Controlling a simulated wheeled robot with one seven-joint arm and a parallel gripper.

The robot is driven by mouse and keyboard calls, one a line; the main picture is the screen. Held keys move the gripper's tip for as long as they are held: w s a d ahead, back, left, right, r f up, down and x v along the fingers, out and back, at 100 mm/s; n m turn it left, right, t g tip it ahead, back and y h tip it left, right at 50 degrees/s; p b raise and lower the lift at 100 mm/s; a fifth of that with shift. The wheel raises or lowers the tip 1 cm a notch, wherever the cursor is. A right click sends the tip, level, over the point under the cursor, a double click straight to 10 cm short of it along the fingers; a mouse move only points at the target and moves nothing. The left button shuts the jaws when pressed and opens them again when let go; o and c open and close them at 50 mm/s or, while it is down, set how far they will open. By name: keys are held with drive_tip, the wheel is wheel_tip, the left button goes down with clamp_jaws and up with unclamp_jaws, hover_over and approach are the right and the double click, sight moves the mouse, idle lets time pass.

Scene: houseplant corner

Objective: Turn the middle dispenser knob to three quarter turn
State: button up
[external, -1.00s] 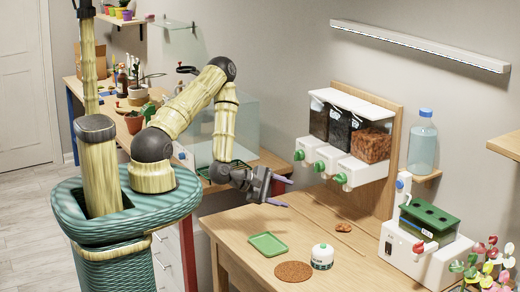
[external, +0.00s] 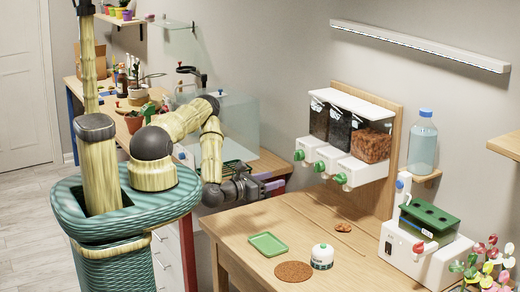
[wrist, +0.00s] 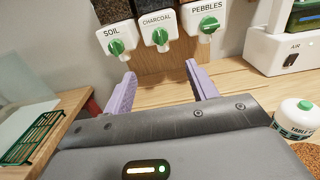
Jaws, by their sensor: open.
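Three dispensers hang in a row on a wooden back panel, labelled SOIL, CHARCOAL and PEBBLES in the wrist view. The middle dispenser, charcoal, has a green knob (wrist: 160,36) on its white front; the knob also shows in the external view (external: 320,167). The soil knob (wrist: 116,47) is to its left and the pebbles knob (wrist: 208,24) to its right. My gripper (wrist: 160,76) is open and empty, its two purple fingers pointing toward the dispensers, with the charcoal knob beyond and between them. In the external view my gripper (external: 276,184) is left of the knobs, apart from them.
The wooden table (external: 325,265) holds a green tray (external: 268,244), a brown round mat (external: 293,271) and a white jar with a green lid (external: 322,256). A white machine (external: 420,255) stands at the right. A glass tank (external: 230,125) is behind my arm. Space before the knobs is clear.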

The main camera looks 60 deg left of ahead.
sight(315, 168)
drive_tip(key=w+b, duration=0.3)
drive_tip(key=w, duration=1.3)
drive_tip(key=shift+w+r, duration=0.1)
drive_tip(key=shift+w, duration=0.45)
drive_tip(key=shift+c, duration=0.3)
drive_tip(key=c, duration=0.9)
